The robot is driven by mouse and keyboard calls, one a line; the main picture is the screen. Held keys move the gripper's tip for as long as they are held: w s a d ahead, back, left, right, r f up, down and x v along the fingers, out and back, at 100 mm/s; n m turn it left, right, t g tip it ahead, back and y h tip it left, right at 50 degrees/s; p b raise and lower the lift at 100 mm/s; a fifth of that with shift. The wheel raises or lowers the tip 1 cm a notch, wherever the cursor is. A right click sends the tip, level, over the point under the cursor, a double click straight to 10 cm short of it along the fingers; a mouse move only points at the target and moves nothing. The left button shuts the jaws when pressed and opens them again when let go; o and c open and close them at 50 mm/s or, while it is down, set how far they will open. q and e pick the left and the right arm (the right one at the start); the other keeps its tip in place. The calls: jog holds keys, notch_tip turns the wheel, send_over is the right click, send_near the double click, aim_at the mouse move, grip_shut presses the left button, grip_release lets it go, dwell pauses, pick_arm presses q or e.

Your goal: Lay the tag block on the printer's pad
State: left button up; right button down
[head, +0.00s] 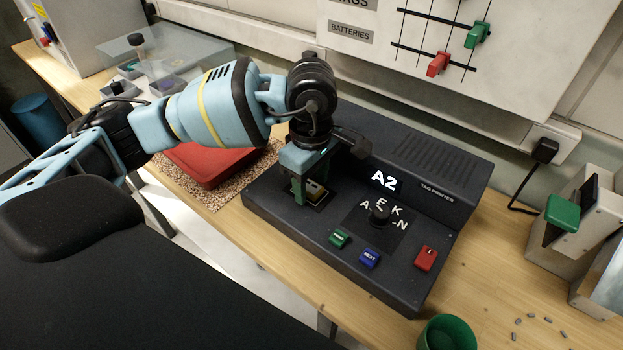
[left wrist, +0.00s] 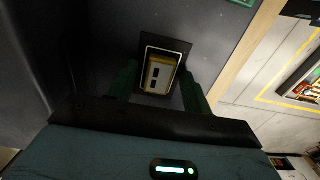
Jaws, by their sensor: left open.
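The tag block (left wrist: 158,74) is yellow and cream with dark marks. It lies on the printer's pad (left wrist: 172,44), a dark patch with a pale outline, and sits inside that outline, slightly turned. In the head view the block (head: 315,189) shows partly behind a finger, on the left part of the dark tag printer (head: 458,183). My left gripper (head: 308,196) is open just above the pad. In the left wrist view its green fingers stand on either side of the block, with gaps visible. My right gripper is not in view.
The printer shows A2 and carries a black knob (head: 379,214), a green button (head: 340,239), a blue button (head: 370,258) and a red switch (head: 426,258). A red case (head: 205,165) lies left of it. A green cup (head: 447,333) stands in front.

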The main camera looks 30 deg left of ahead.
aim_at(311, 187)
pick_arm(q)
notch_tip(311, 187, up, 12)
jog(key=shift+r, duration=0.2)
dwell(0.4)
jog(key=shift+f, duration=0.1)
dwell(2.0)
